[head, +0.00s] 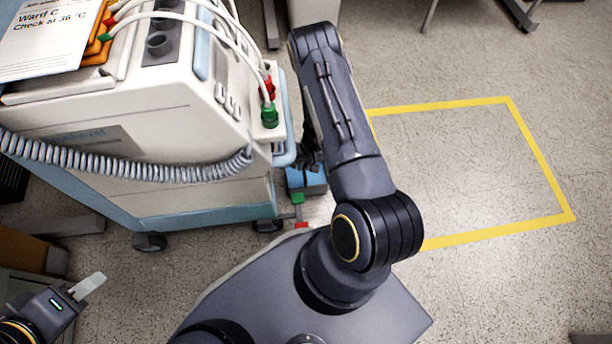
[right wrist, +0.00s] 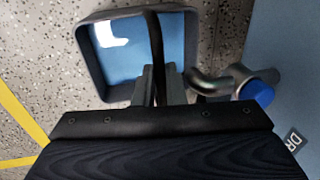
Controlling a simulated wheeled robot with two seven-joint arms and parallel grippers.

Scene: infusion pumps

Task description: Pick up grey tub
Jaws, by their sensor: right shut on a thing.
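The grey tub (right wrist: 140,98) has a dark grey rim and wall and a blue inside with a bright white reflection. A dark handle (right wrist: 154,35) crosses over it. In the right wrist view my right gripper (right wrist: 158,75) is shut on this handle, with the tub below the fingers. In the head view part of the tub (head: 308,189) shows beside the lower right of the white cart; my right arm hides the rest. My left gripper (head: 88,286) is at the lower left, far from the tub; its finger gap is not clear.
The white and blue pump cart (head: 170,100) stands at the left with cables, a coiled cord and a paper sign. A metal pipe with a blue cap (right wrist: 262,95) is close right of the tub. A yellow-outlined floor area (head: 470,165) at the right is clear.

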